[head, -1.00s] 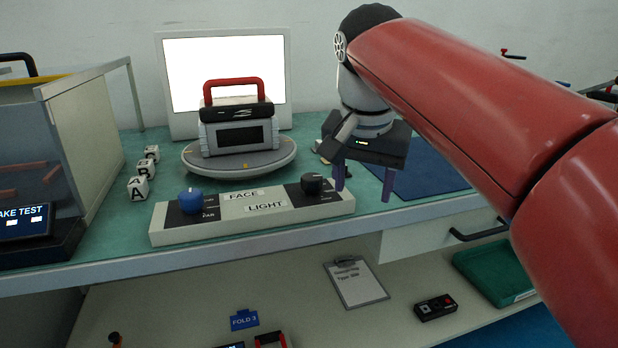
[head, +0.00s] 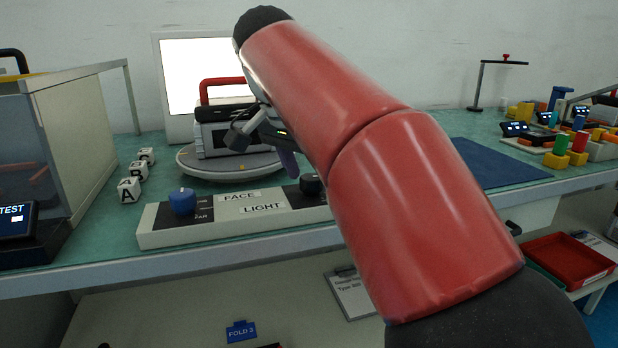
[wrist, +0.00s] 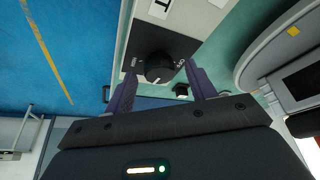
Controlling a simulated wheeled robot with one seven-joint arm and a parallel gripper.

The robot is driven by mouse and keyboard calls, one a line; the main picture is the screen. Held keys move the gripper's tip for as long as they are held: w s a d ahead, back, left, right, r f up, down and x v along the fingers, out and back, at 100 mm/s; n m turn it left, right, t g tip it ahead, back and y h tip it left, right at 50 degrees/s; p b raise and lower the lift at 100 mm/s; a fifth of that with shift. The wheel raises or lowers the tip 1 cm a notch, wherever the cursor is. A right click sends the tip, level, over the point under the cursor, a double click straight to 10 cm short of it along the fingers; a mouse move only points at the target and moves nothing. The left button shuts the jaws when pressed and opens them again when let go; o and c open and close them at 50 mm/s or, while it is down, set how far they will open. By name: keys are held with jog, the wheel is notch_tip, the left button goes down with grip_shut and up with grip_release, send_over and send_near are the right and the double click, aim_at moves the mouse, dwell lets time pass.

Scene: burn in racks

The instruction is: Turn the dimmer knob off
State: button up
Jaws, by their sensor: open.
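The control panel (head: 237,226) is a long pale box labelled FACE and LIGHT on the bench's front edge. A black round knob (head: 311,184) sits at its right end, partly hidden by my arm. A blue knob (head: 183,201) sits at its left end. In the head view my arm largely hides the gripper.
Behind the panel, a round turntable (head: 190,168) bears a grey device with a red handle (head: 222,84). Lettered cubes (head: 129,190) stand left of it. A blue mat (head: 495,162) lies to the right. A small black block (wrist: 181,90) shows near the right finger.

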jog(key=shift+d+f, duration=0.1)
jog(key=shift+f, duration=0.1)
jog(key=shift+c, duration=0.3)
jog(key=c, duration=0.9)
jog(key=shift+c, duration=0.2)
